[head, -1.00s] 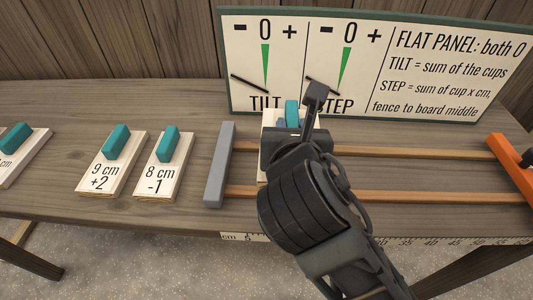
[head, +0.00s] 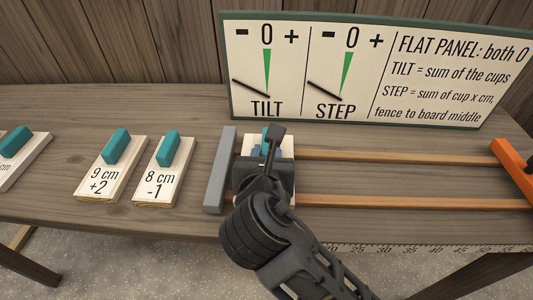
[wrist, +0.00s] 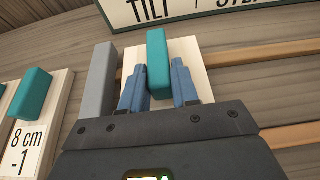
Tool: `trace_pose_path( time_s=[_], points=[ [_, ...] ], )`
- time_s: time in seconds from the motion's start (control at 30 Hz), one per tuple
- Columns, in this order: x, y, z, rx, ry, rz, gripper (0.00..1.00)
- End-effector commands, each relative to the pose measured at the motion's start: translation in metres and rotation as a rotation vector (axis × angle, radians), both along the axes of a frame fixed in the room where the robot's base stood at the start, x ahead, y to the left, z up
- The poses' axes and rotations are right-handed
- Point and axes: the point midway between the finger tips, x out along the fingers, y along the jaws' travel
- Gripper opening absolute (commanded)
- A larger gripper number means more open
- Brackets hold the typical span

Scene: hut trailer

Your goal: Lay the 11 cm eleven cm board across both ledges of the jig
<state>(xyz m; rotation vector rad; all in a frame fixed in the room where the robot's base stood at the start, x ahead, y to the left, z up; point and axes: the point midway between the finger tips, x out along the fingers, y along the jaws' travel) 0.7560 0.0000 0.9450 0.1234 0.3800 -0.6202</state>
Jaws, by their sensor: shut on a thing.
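My gripper (head: 264,153) is shut on the teal handle (wrist: 159,62) of a pale board (wrist: 188,52), one blue finger on each side. The board also shows in the head view (head: 283,146), but its label is hidden by my gripper. It is over the left end of the jig, close beside the grey fence (head: 221,170). The jig's ledges are two wooden rails, a far one (head: 400,157) and a near one (head: 400,202). I cannot tell whether the board touches the ledges, as my gripper covers its near part.
To the left lie an 8 cm -1 board (head: 159,186), a 9 cm +2 board (head: 104,185) and a partly visible board (head: 28,155). An orange bar (head: 512,168) stands at the jig's right. The panel (head: 370,70) stands behind. The rails right of my gripper are clear.

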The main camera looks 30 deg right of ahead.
Motion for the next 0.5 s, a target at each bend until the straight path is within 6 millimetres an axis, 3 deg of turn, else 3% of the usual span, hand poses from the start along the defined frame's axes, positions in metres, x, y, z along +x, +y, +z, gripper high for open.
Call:
trace_pose_path(
  time_s=[0.1,0.13,0.37,0.5],
  points=[
    [0.0,-0.0001,-0.0015,0.0,0.0,0.0,0.0],
    [0.0,-0.0001,-0.0021,0.0,0.0,0.0,0.32],
    [0.0,0.0,-0.002,0.0,0.0,0.0,0.54],
    [0.0,0.0,-0.0018,0.0,0.0,0.0,0.55]
  ],
)
